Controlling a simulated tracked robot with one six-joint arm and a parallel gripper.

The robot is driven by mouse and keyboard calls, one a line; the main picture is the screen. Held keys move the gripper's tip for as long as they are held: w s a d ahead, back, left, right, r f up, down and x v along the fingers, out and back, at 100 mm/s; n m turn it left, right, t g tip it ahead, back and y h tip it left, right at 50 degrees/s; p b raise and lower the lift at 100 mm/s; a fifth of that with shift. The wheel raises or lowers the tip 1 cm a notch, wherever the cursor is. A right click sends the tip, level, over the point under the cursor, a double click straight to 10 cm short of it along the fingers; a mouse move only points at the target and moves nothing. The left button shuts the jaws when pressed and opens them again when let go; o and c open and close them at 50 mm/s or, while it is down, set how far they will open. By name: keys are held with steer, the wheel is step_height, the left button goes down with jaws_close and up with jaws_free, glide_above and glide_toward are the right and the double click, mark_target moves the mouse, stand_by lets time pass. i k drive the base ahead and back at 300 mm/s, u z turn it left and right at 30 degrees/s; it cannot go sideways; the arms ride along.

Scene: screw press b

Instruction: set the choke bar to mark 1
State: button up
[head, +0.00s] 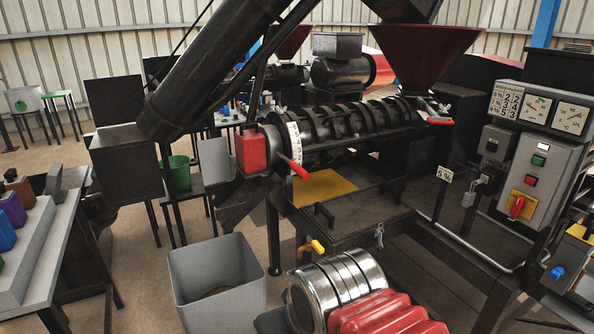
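The choke bar (293,167) appears to be the short bar with the red grip at the left end of the dark ribbed press barrel (350,122). Its grip slants down to the right. A curved white scale plate (294,143) with dark marks stands right behind it; the marks are too small to read, so I cannot tell which one the bar is at. A red block (251,150) sits just left of the bar. My gripper is not in view, and nothing is seen touching the bar.
A grey bin (217,283) stands on the floor below the bar. A dark inclined tube (205,72) passes above left. A red hopper (423,52) and another red handle (439,121) are at the barrel's right. A control panel (541,165) stands far right. A bench (38,245) is at left.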

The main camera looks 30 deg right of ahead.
mark_target(275, 153)
steer(key=i, duration=1.45)
steer(key=u, duration=0.05)
